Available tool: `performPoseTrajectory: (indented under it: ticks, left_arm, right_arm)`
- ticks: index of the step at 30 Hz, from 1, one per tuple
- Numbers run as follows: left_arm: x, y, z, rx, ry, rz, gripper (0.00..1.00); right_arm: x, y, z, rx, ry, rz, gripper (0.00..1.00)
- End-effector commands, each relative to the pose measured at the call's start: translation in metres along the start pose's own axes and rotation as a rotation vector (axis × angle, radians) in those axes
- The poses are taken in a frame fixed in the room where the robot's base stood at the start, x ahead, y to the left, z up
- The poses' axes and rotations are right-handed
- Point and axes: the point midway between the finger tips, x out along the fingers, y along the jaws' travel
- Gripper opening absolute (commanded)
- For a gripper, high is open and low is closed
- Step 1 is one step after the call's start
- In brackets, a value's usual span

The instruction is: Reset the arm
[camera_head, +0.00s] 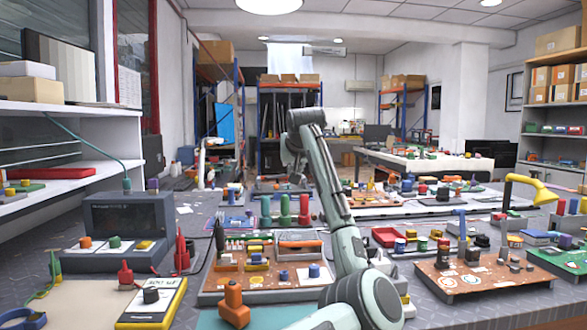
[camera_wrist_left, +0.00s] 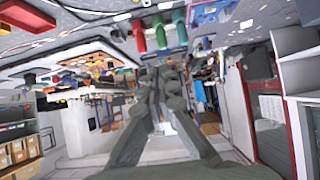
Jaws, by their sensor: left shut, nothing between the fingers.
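My arm (camera_head: 335,190) rises from the bottom middle of the head view, over the workbench, and bends down at its far end. My left gripper (camera_head: 296,178) hangs at that end, small in the head view, beyond the red and green cylinders (camera_head: 285,210). In the left wrist view the left gripper (camera_wrist_left: 160,75) shows with its dark fingers drawn together and nothing held. That view is tilted, with the bench and cylinders (camera_wrist_left: 158,32) at the top. My right gripper is in neither view.
The workbench (camera_head: 205,215) is crowded. A dark blue device (camera_head: 118,222) stands left, a parts tray (camera_head: 268,292) lies in the middle and a brown board (camera_head: 485,277) right. A yellow lamp (camera_head: 530,188) stands at the right. The space above the bench around the gripper looks clear.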

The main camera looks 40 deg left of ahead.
Motion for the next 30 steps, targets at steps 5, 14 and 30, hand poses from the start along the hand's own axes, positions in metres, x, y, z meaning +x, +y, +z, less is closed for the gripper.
performPoseTrajectory:
  ticks: [5, 14, 30]
  left_arm:
    - [-0.012, 0.001, 0.03, 0.0, 0.0, 0.0, 0.0]
    - [-0.032, 0.0, 0.067, 0.001, 0.0, -0.001, 0.0]
    - [-0.035, 0.0, 0.071, 0.001, 0.0, 0.0, 0.0]
  right_arm:
    - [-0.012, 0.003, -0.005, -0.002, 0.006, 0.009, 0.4]
    - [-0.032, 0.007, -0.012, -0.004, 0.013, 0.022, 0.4]
    - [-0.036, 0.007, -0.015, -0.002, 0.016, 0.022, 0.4]
